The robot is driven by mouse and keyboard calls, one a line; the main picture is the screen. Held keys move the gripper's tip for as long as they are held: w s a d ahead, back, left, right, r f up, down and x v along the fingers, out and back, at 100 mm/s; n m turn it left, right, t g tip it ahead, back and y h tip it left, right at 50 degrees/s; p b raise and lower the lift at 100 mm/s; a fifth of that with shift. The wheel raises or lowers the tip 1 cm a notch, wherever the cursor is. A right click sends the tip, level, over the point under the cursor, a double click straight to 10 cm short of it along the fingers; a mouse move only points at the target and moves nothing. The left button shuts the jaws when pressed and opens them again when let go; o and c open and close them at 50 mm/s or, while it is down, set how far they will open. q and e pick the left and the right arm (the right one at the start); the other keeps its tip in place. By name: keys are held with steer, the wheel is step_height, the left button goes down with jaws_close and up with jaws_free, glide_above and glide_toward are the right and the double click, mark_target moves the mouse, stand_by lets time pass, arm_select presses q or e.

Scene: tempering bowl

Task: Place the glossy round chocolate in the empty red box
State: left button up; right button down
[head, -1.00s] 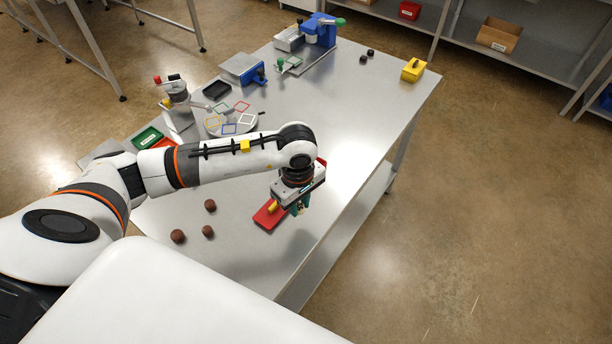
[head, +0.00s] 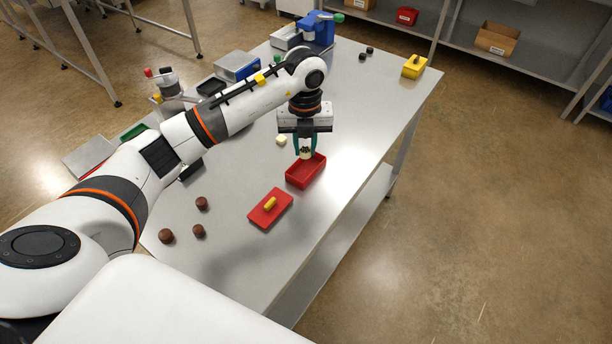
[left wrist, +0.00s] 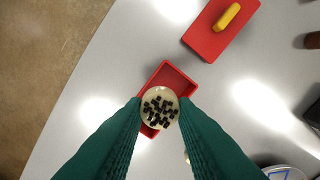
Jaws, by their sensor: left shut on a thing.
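My left gripper (head: 305,149) is shut on a round cream-coloured piece with dark bits on top (left wrist: 160,107), which also shows pale between the fingers in the head view (head: 305,154). The gripper points down over the open red box (head: 318,174). In the left wrist view the piece covers part of the box (left wrist: 168,75), and the visible part of its floor looks empty. I cannot tell how high the piece is above the floor. Several brown round chocolates (head: 202,203) lie at the left on the table. My right gripper is not in view.
A red lid with a yellow handle (head: 262,217) lies nearer than the box. Two dark pieces (head: 370,50) and a yellow box (head: 413,71) are at the far end. The table (head: 345,130) right of the box is clear.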

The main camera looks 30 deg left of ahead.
mark_target(306, 172)
arm_select(q)
steer(key=f+n, duration=0.2)
steer(key=w+f+n, duration=0.1)
steer(key=f+n, duration=0.1)
steer(key=f, duration=0.1)
steer(key=f+n, duration=0.2)
steer(key=f, duration=0.1)
steer(key=shift+w+a+n, duration=0.3)
steer(key=shift+w+a, duration=0.05)
steer(key=shift+w+f, duration=0.1)
steer(key=shift+f, duration=0.35)
steer(key=shift+f, duration=0.15)
steer(key=o, duration=1)
